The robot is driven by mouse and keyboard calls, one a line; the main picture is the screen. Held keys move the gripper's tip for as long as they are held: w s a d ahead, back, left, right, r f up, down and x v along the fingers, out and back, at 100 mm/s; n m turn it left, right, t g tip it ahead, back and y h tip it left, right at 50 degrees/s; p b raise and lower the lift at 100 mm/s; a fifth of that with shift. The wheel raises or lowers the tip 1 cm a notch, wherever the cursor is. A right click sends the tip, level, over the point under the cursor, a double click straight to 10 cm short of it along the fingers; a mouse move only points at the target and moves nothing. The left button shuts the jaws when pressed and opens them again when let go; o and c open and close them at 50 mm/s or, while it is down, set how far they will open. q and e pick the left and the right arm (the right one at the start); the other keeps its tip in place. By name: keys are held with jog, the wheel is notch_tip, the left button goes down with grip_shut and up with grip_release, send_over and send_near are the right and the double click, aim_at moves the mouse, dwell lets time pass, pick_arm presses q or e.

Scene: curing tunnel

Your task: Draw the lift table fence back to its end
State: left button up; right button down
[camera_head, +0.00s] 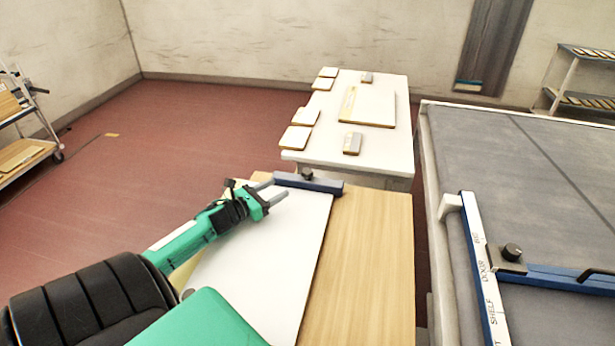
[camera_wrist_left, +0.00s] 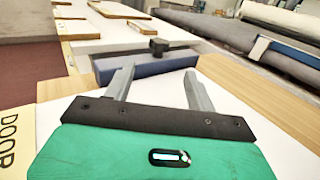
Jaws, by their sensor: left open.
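The lift table fence is a short dark blue bar (camera_head: 315,184) with a black knob (camera_head: 307,173), lying across the far end of the wooden lift table (camera_head: 375,265). A white panel (camera_head: 270,250) lies on the table, its far end close to the fence. My left gripper (camera_head: 277,193) is open and empty over the panel's far left part, just short of the fence. In the left wrist view the fence (camera_wrist_left: 145,66) lies beyond the two open fingertips (camera_wrist_left: 157,75); I cannot tell whether they touch it. My right gripper is not in view.
A white table (camera_head: 380,142) with several small boards stands beyond the lift table. A large grey-topped bench (camera_head: 470,150) with a blue and white rail frame (camera_head: 485,270) is at the right. Shelving (camera_head: 20,120) stands at the far left.

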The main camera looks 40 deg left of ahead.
aim_at(306, 171)
pick_arm(q)
jog(key=shift+w+r, duration=0.15)
jog(key=shift+w, duration=0.25)
jog(key=w, duration=0.4)
jog(key=w+d+p, duration=0.1)
jog(key=w, duration=0.3)
jog(key=w+p, duration=0.1)
jog(key=w, duration=0.3)
jog(key=shift+d, duration=0.25)
jog(key=shift+w+d+p, duration=0.1)
jog(key=shift+w+p, duration=0.2)
